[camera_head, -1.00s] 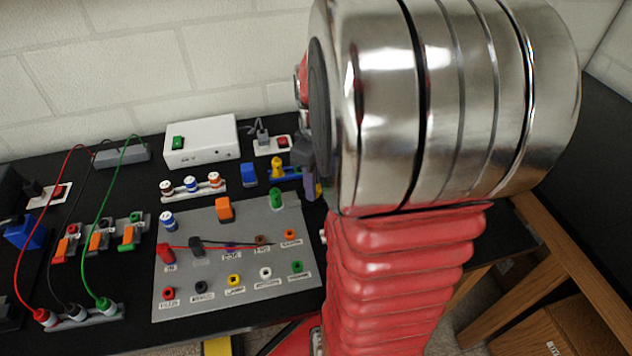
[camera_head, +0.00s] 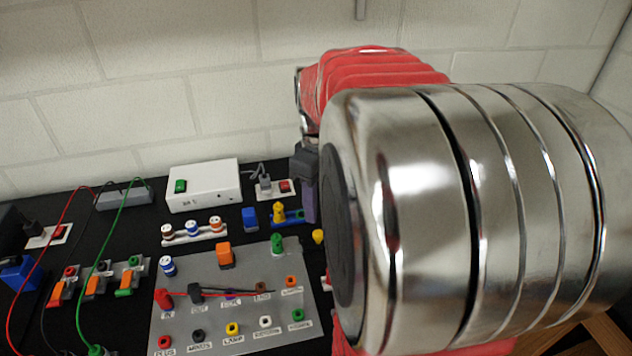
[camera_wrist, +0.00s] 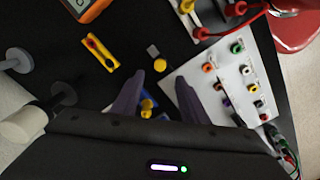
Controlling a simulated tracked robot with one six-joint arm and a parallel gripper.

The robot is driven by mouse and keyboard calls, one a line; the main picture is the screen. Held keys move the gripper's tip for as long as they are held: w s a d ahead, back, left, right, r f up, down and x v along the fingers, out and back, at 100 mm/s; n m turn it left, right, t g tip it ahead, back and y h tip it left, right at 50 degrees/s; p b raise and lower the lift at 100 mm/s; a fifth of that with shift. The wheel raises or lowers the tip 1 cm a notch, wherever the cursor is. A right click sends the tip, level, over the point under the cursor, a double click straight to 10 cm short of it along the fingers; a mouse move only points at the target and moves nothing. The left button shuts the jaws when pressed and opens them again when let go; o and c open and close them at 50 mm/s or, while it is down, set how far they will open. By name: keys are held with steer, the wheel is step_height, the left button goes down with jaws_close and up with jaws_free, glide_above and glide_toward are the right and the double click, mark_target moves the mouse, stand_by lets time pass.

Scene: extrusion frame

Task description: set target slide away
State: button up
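A small blue slide with a yellow knob (camera_head: 279,212) sits on the black bench, right of a blue block, in the head view. I take it to be the target slide. In the wrist view its yellow knob (camera_wrist: 147,104) shows between my fingers, close to the left one, with bits of blue below it. My gripper (camera_wrist: 159,75) is open, with two purple-grey fingers spread apart and nothing held. In the head view one finger hangs just right of the slide, and the rest of the gripper is hidden by my arm. I cannot tell whether a finger touches the knob.
A grey panel (camera_head: 210,333) with coloured sockets and plugs lies in front of the slide. A white box (camera_head: 203,185) with a green switch stands behind. Loose red and green cables (camera_head: 113,240) run at left. In the wrist view a yellow holder (camera_wrist: 102,52) and an orange meter (camera_wrist: 93,9) lie nearby.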

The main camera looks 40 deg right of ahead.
step_height(320, 180, up, 5)
steer(key=shift+r, duration=0.1)
stand_by(0.7)
